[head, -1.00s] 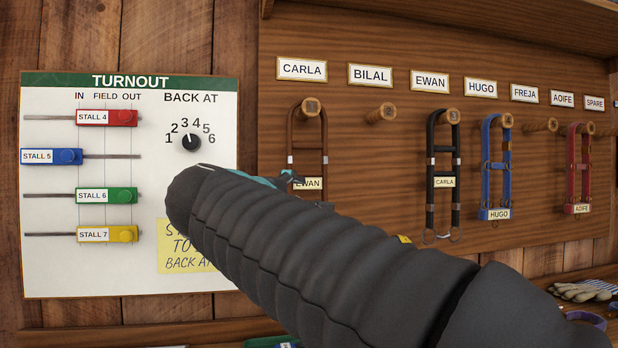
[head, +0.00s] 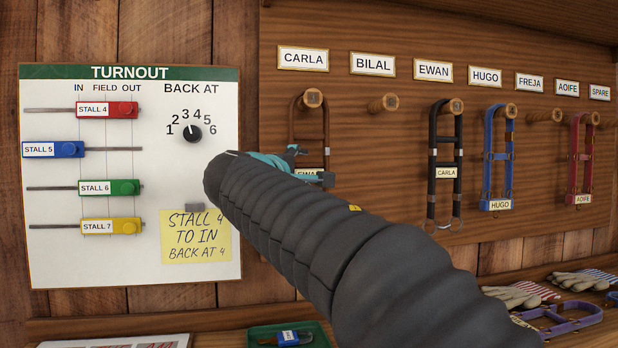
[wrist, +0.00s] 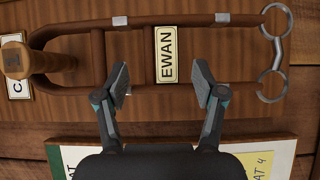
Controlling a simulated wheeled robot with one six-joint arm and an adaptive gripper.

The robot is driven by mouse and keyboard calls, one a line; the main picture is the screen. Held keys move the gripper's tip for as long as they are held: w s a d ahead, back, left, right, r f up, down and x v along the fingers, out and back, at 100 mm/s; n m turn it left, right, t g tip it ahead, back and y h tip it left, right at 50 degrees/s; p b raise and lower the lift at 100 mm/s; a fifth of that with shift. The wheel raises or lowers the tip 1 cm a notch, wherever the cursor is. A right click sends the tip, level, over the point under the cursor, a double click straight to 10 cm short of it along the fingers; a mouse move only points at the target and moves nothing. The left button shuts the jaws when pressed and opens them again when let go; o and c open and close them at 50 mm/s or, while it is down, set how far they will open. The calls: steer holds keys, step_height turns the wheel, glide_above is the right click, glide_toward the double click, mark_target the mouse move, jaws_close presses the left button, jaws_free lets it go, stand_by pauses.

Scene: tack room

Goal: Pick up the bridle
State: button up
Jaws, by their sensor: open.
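A brown bridle (head: 326,135) with an EWAN tag hangs from the peg under the CARLA plate. In the wrist view the same bridle (wrist: 215,20) lies sideways, with its tag upright and two metal rings at the right. My gripper (head: 295,160) is at the bridle's lower part, largely hidden behind my arm in the head view. In the wrist view my gripper (wrist: 160,82) is open, its two fingertips apart over the near strap, just below the tag. Whether they touch the strap I cannot tell.
Other bridles hang to the right: black (head: 431,150), blue (head: 488,150) and red (head: 574,150). The BILAL peg (head: 383,103) is empty. A turnout board (head: 60,250) is at the left. A purple halter (head: 575,312), gloves (head: 515,297) and a green tray (head: 258,335) are below.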

mark_target(308, 172)
steer(key=x, duration=0.4)
steer(key=shift+w+d+f+p, duration=0.15)
steer(key=shift+d+p, duration=0.15)
steer(key=shift+p, duration=0.1)
jaws_close()
